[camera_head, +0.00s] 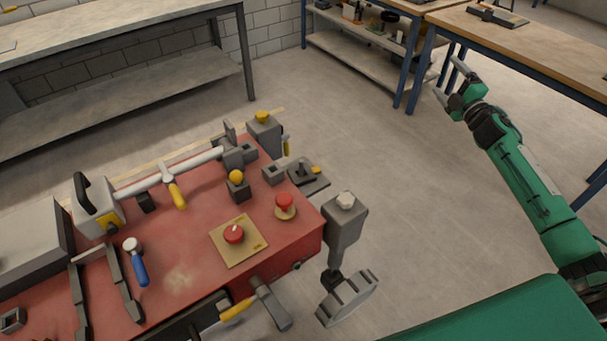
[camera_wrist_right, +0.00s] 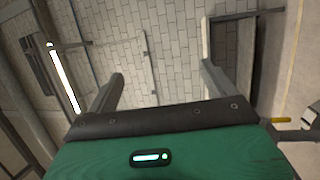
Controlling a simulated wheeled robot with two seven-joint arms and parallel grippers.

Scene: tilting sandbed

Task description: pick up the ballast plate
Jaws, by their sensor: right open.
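No thing in view is surely the ballast plate. A dark flat plate (camera_head: 312,183) with a raised grip and a yellow piece sits at the right edge of the red machine bed (camera_head: 185,275). A thick grey notched piece (camera_head: 347,298) hangs below a grey post at the bed's right corner; either could be it. My right gripper (camera_head: 450,80) is open and empty, far to the upper right of the bed, over the floor. Its spread fingers also show in the right wrist view (camera_wrist_right: 160,75), with nothing between them. My left gripper is out of view.
The bed carries a red knob on a tan square (camera_head: 238,241), a blue-handled tool (camera_head: 136,262) and a black-handled block (camera_head: 97,205). A wooden-topped bench (camera_head: 540,45) stands near my right gripper. The floor (camera_head: 410,180) between bed and right arm is clear.

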